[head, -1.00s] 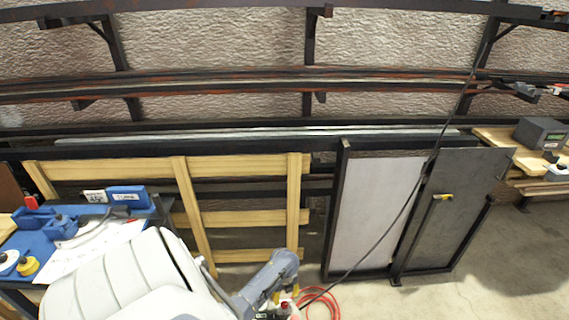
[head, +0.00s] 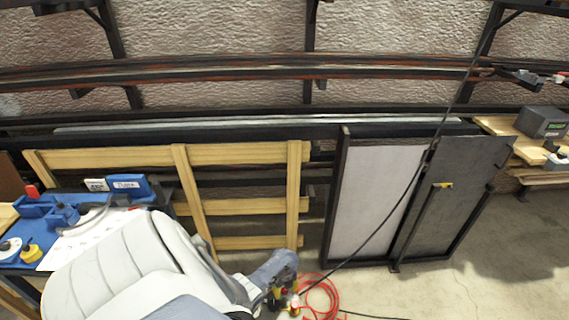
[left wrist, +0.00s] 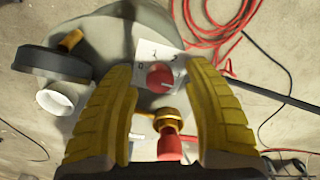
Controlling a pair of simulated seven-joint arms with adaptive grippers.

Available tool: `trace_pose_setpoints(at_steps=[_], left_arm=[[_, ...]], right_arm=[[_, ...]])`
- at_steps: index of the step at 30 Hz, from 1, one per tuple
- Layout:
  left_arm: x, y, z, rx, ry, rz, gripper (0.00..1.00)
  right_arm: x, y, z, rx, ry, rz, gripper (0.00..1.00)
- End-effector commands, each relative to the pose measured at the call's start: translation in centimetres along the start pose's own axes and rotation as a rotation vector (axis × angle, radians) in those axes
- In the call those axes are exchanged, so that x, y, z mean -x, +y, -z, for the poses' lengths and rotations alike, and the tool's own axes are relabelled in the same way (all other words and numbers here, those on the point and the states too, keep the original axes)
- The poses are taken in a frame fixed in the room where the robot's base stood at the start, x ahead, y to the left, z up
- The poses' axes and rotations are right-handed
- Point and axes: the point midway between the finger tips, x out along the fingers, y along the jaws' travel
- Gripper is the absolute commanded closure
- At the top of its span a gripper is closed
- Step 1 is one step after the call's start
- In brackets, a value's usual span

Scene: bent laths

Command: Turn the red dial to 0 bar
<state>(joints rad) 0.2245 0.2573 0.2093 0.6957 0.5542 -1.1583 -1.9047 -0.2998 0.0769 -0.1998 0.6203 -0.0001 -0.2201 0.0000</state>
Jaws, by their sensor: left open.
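The red dial (left wrist: 160,77) shows in the left wrist view, in front of a white card (left wrist: 156,55) with dark marks too small to read. A light line runs on the dial's face. My left gripper (left wrist: 158,66) has two yellow fingers standing apart, one on each side of the dial in the picture. I cannot tell whether they touch it. Below it, a brass fitting (left wrist: 168,118) carries a second red part (left wrist: 169,146). In the head view, my left gripper (head: 284,294) is low near the floor, and my arm hides much of that spot. My right gripper is not in view.
A rounded grey body (left wrist: 120,35) lies behind the dial. A red hose (head: 322,292) is coiled on the floor, and a black cable (head: 385,228) hangs down to it. A wooden pallet (head: 240,154) and leaning panels (head: 370,190) stand behind. A blue bench (head: 45,225) is at left.

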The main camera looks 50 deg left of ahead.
Motion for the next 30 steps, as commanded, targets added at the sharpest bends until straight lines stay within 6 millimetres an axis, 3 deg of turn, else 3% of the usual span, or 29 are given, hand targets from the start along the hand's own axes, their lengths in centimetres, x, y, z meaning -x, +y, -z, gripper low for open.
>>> trace_pose_setpoints(at_steps=[11,24,30], left_arm=[[-0.09,0.00,-0.03,0.000,-0.001,0.000,0.47],[-0.09,0.02,-0.01,0.000,-0.001,0.000,0.99],[-0.09,0.03,-0.02,0.000,-0.001,0.000,1.00]], right_arm=[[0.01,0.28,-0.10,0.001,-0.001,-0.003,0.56],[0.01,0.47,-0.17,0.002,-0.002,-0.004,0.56],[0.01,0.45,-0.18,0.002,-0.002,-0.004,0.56]])
